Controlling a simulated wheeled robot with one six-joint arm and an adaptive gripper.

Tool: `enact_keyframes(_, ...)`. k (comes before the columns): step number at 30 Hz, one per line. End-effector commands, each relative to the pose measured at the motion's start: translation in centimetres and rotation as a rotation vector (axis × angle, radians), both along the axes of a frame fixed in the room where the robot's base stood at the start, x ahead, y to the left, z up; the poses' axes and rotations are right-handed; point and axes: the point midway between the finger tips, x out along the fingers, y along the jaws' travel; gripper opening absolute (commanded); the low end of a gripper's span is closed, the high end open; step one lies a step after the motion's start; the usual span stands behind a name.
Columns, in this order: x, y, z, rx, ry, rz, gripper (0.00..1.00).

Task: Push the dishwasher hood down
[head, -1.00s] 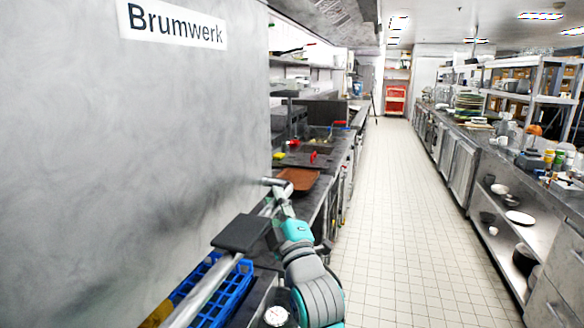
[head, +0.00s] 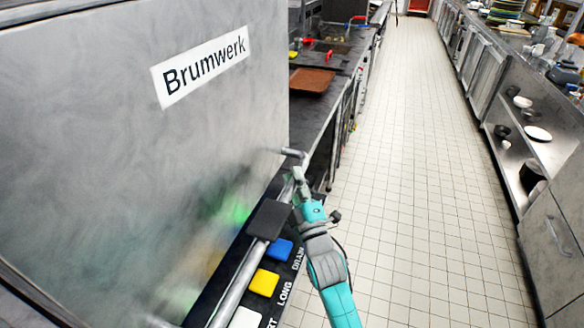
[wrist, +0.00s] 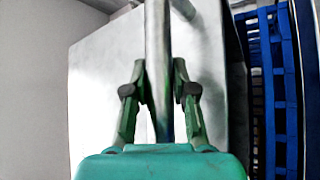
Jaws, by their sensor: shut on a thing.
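The dishwasher hood (head: 130,130) is a large grey metal box with a "Brumwerk" label, filling the left of the head view. Its long bar handle (head: 235,291) runs along the front, beside the button panel (head: 285,262). My gripper (head: 298,178) is shut on the far part of the handle. In the wrist view, the fingers of my gripper (wrist: 159,85) close around the upright-looking bar (wrist: 157,40), with the pale hood face behind it. The hood's lower edge is partly hidden by the handle, so I cannot tell whether it is fully seated.
The panel has a blue button (head: 280,250), a yellow button (head: 263,283) and a pale one. A brown tray (head: 312,80) lies on the counter beyond. A blue rack (wrist: 280,90) shows in the wrist view. The tiled aisle (head: 420,150) is clear; shelving (head: 540,150) lines the right.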

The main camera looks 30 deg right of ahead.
Motion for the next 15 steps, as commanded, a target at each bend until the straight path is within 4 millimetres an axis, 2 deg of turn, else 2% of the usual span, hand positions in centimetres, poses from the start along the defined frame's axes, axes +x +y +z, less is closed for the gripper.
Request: enact_keyframes(15, -0.7, 0.0, -4.3, 0.002, 0.009, 0.000, 0.00)
